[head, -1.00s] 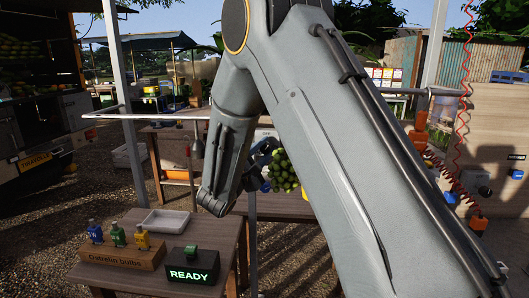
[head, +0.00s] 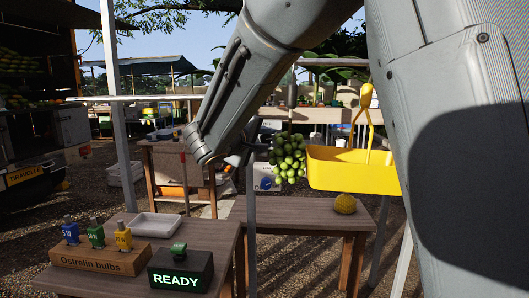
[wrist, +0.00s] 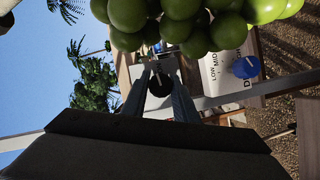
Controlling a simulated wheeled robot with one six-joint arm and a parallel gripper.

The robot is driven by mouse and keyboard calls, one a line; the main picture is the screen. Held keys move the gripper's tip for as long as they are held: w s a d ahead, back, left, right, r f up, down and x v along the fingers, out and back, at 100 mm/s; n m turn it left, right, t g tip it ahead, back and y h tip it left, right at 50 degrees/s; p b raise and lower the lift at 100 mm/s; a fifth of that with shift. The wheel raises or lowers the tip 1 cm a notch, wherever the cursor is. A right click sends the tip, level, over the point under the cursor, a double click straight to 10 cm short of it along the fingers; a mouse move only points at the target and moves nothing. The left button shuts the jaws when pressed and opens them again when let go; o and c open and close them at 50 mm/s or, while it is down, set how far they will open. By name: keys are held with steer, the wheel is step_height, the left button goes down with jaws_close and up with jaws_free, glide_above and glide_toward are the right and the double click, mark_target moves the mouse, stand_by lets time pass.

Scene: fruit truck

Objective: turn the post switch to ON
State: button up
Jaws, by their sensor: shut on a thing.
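My gripper (wrist: 160,88) shows in the wrist view with its two fingers closed in around a small dark round thing (wrist: 160,84). I cannot tell for sure whether this is the post switch. In the head view my gripper (head: 256,150) is beyond the bent wrist, partly hidden, close to the top of a thin grey post (head: 251,215). No ON marking can be read. A bunch of green grapes (head: 288,157) hangs just right of my gripper and fills the top of the wrist view (wrist: 180,18).
A white box (wrist: 222,72) with LOW and MID lettering and a blue knob (wrist: 245,67) lies beyond the fingers. A yellow basket (head: 350,172) hangs on the right. In front stand a READY box (head: 180,270), an Ostrelin bulbs box (head: 100,257) and a white tray (head: 157,225).

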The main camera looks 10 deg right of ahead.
steer(key=shift+f+m+y+b, duration=0.25)
steer(key=shift+m+b, duration=0.25)
steer(key=shift+b, duration=0.4)
steer(key=shift+r+b, duration=0.1)
steer(key=shift+b, duration=0.2)
steer(key=o, duration=1.1)
steer(key=shift+c, duration=0.2)
steer(key=shift+r, duration=0.1)
steer(key=v, duration=0.8)
steer(key=shift+r, duration=0.1)
